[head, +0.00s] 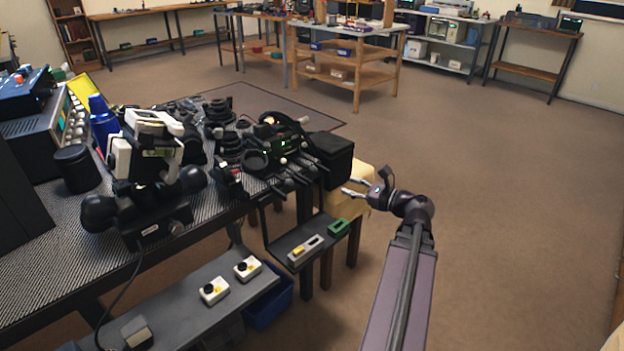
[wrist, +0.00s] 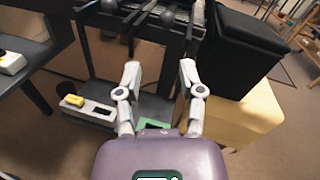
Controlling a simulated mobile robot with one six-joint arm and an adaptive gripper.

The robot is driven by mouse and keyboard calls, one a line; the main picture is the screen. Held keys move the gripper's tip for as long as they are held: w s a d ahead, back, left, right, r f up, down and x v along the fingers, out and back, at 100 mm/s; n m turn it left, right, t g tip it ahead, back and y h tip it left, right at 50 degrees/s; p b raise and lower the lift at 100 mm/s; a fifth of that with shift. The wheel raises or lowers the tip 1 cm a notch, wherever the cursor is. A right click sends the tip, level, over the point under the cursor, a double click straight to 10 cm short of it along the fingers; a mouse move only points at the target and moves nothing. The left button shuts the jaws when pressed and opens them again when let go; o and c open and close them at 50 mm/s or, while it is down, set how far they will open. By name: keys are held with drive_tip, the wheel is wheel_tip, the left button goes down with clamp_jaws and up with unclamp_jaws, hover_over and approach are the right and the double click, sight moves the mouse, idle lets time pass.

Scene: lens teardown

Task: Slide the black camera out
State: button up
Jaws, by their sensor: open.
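Several black camera and lens parts (head: 228,145) crowd the workbench (head: 40,235) in the head view. I cannot tell which one is the black camera. A large black device with rounded ends (head: 150,212) lies at the bench's near edge, with a white-and-black unit (head: 150,150) behind it. My gripper (head: 352,187) is open and empty, beyond the bench's right end, beside a black box (head: 330,157). In the wrist view my gripper (wrist: 160,70) has its fingers apart, pointing toward dark rods with ball ends (wrist: 160,25); nothing is between the fingertips.
The black box (wrist: 240,50) sits above a cream block (wrist: 250,112). A low shelf holds a grey tray with a yellow piece (head: 304,250) and a green piece (head: 338,228). Open floor (head: 500,200) lies to the right.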

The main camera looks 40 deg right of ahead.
sight(314, 170)
drive_tip(key=shift+s+d+m, duration=0.2)
drive_tip(key=shift+d+m, duration=0.1)
drive_tip(key=shift+d, duration=0.1)
drive_tip(key=shift+w, duration=0.15)
drive_tip(key=shift+x, duration=6.7)
drive_tip(key=shift+w+r, duration=0.1)
clamp_jaws()
